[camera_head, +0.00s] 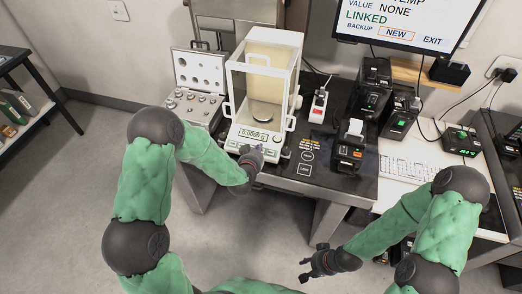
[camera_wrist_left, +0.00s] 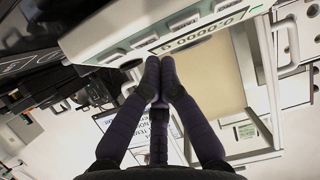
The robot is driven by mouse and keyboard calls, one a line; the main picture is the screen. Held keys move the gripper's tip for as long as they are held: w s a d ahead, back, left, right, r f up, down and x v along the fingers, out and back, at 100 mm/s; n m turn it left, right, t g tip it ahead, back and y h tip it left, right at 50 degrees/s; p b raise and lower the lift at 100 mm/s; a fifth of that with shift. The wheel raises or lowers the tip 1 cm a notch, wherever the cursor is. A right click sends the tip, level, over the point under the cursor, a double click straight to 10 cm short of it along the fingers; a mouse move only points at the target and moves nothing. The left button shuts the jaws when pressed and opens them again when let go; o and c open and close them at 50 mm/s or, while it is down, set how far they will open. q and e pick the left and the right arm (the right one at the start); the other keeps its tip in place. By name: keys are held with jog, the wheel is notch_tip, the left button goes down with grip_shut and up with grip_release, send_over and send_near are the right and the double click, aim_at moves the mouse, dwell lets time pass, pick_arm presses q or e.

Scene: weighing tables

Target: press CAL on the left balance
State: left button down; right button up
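The balance (camera_head: 233,90) is a white-framed box with clear walls and a front display (camera_head: 258,133) lit with a zero-like reading. My right gripper (camera_head: 303,270) is open and empty over the floor.
A case of weights (camera_head: 198,72) stands left of the balance. A small printer (camera_head: 350,145), black devices (camera_head: 400,115) and a keyboard (camera_head: 405,168) are to the right. A monitor (camera_head: 400,20) hangs above. The floor in front is clear.

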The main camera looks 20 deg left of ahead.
pick_arm(q)
jog(key=shift+f, duration=0.1)
jog(key=shift+w+f+b, duration=0.15)
jog(key=shift+f+b, duration=0.15)
jog(key=shift+b, duration=0.2)
jog(key=shift+w+f+b, duration=0.1)
jog(key=shift+f+b, duration=0.2)
jog(key=shift+b, duration=0.05)
dwell(0.5)
jog(key=shift+r, duration=0.1)
jog(key=shift+s+r+p, duration=0.25)
jog(key=shift+r+p, duration=0.15)
jog(key=shift+r, duration=0.2)
dwell(0.3)
jog(key=r+p, duration=0.1)
jog(key=s+r+p, duration=0.1)
jog(key=r, duration=0.1)
jog(key=r+p, duration=0.1)
jog(key=shift+s+r, duration=0.4)
dwell(0.7)
